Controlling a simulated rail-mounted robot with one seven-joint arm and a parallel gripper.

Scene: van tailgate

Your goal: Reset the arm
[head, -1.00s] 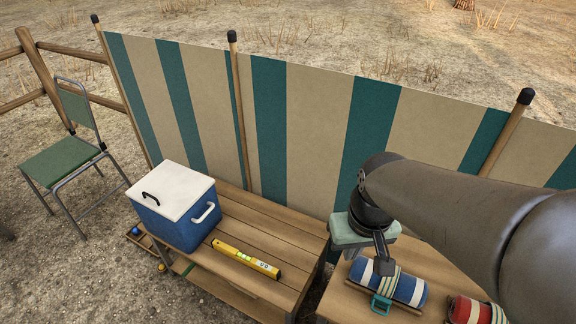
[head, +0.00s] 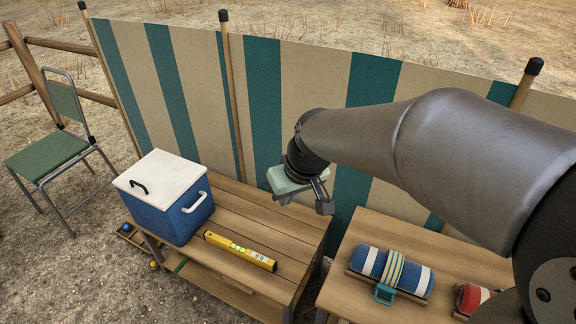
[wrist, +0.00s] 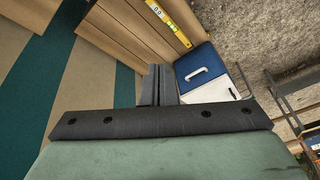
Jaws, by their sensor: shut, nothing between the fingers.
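My gripper (head: 322,198) hangs in the air in front of the striped windbreak, above the gap side of the left wooden table. It is shut with nothing in it. In the wrist view its fingers (wrist: 158,85) show pressed together at the middle. No object of the task's own stands out besides my arm, which reaches in from the right in the head view.
Left table (head: 262,220) holds a blue cooler (head: 175,215) with white lid and a yellow level (head: 240,250). Right table (head: 450,255) holds a blue striped roll (head: 415,278) and a red roll (head: 472,297). Windbreak (head: 310,100) stands behind; green chair (head: 48,155) is left.

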